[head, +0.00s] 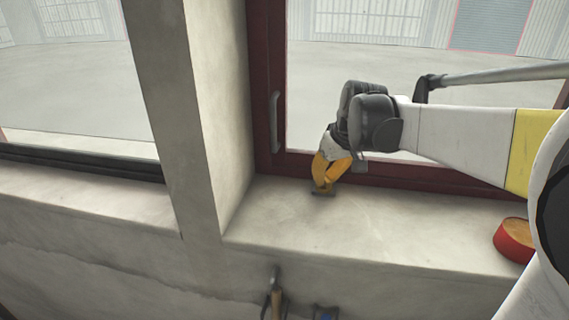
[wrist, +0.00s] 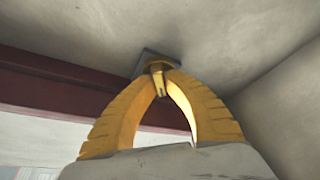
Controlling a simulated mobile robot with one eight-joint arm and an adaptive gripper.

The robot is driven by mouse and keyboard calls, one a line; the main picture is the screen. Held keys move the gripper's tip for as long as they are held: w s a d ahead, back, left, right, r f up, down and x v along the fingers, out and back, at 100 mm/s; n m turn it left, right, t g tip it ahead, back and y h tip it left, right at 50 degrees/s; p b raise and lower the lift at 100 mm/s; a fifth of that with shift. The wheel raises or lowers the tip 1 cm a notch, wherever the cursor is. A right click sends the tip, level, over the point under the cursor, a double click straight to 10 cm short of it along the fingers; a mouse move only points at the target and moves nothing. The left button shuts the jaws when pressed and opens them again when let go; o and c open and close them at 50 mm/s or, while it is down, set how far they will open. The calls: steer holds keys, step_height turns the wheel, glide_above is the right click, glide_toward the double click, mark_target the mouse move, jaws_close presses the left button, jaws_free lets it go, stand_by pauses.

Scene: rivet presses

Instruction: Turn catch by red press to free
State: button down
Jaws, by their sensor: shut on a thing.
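My gripper (head: 323,186) has yellow fingers and reaches down to the concrete window sill. In the wrist view its fingertips (wrist: 158,70) close on a small brass-coloured piece (wrist: 157,66), which looks like the catch. A grey flat plate (wrist: 144,62) lies behind it against the sill. The fingers cover most of the piece, so which way it is turned cannot be told. I cannot make out a red press for certain; a round red thing with a brown top (head: 512,243) sits on the sill at the right, apart from my gripper.
A dark red window frame (head: 264,90) with a grey handle (head: 275,122) stands behind the sill (head: 400,222). A concrete pillar (head: 195,120) rises at left. A tool with a wooden handle (head: 277,300) and a blue item (head: 326,313) show below. The middle sill is clear.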

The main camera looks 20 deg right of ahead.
steer(key=n+y, duration=0.1)
steer(key=n, duration=0.1)
steer(key=n+y+b, duration=0.1)
steer(key=n, duration=0.2)
steer(key=shift+f+n+g+b, duration=0.1)
steer(key=shift+n+g+b, duration=0.2)
steer(key=n+g+y+b, duration=0.1)
steer(key=n, duration=0.3)
steer(key=shift+n, duration=0.4)
steer(key=shift+g, duration=0.3)
steer(key=c, duration=1.4)
jaws_free()
steer(key=shift+c, duration=0.2)
steer(key=v, duration=1.2)
steer(key=shift+d, duration=0.3)
